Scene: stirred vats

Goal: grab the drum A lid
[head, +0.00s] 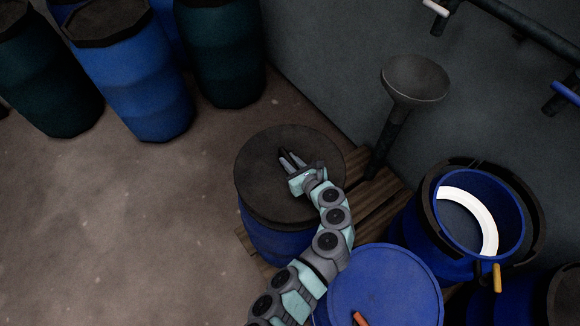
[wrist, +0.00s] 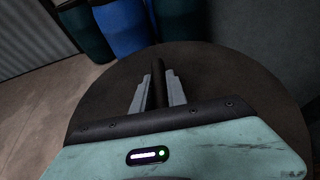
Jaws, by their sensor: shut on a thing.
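A blue drum (head: 270,240) stands on a wooden pallet in the middle of the head view. A round dark lid (head: 262,190) covers its top; I see no letter marking it as drum A. The lid also fills much of the wrist view (wrist: 220,72). My gripper (head: 289,160) is over the middle of this lid. In the wrist view its two grey fingers (wrist: 158,90) are closed around a dark bar-shaped handle (wrist: 158,60) on the lid. The lid appears to rest flat on the drum.
A blue-lidded drum (head: 385,290) is in front, beside my arm. An open blue drum (head: 480,215) with a bright ring inside stands at the right. A grey funnel (head: 415,82) rises behind the pallet (head: 385,205). Several drums (head: 140,85) stand at the back left. The left floor is clear.

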